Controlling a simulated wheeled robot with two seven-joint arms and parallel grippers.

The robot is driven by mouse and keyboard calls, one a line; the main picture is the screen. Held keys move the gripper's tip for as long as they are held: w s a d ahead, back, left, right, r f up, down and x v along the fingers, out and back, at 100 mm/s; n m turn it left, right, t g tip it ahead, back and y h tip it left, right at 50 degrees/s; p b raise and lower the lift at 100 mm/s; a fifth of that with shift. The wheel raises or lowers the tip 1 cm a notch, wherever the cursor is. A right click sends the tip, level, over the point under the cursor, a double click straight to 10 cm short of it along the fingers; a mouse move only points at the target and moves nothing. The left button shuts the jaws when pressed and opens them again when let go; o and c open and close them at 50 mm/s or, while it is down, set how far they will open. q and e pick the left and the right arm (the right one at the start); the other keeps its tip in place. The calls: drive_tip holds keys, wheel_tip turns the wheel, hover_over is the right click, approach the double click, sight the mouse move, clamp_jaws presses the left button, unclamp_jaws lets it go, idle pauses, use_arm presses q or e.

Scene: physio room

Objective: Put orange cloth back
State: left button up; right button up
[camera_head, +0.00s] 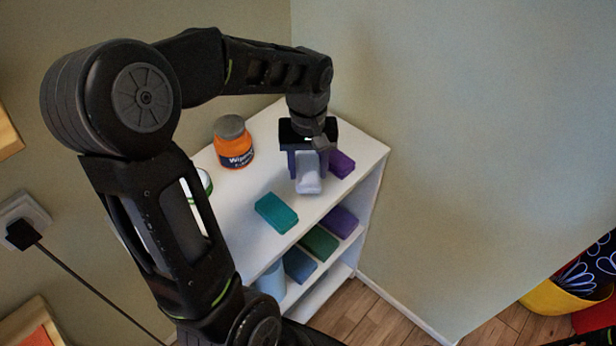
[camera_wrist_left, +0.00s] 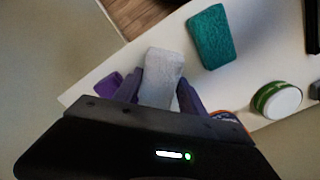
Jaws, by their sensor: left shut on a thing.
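My left gripper (camera_head: 308,168) is over the top of a white shelf unit (camera_head: 232,185), pointing down. It is shut on a pale grey folded cloth or block (camera_head: 309,184). In the left wrist view the grey piece (camera_wrist_left: 162,77) sits between the two purple-grey fingers (camera_wrist_left: 160,92). I cannot tell whether it touches the shelf top. I see no orange cloth. A purple piece (camera_head: 341,163) lies close beside the gripper, and a teal one (camera_head: 276,213) lies nearer the front edge.
An orange jar with a grey lid (camera_head: 234,142) stands at the back left of the top. A white and green round container (camera_wrist_left: 277,100) is partly behind my arm. The shelf below holds green (camera_head: 318,243), purple (camera_head: 340,221) and blue (camera_head: 299,264) pieces. Walls border the unit.

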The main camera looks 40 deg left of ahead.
sight(308, 180)
use_arm(q)
drive_tip(key=shift+f, duration=1.85)
drive_tip(key=shift+f, duration=0.1)
drive_tip(key=o, duration=1.3)
wheel_tip(308, 180, up, 12)
drive_tip(key=shift+r, duration=0.15)
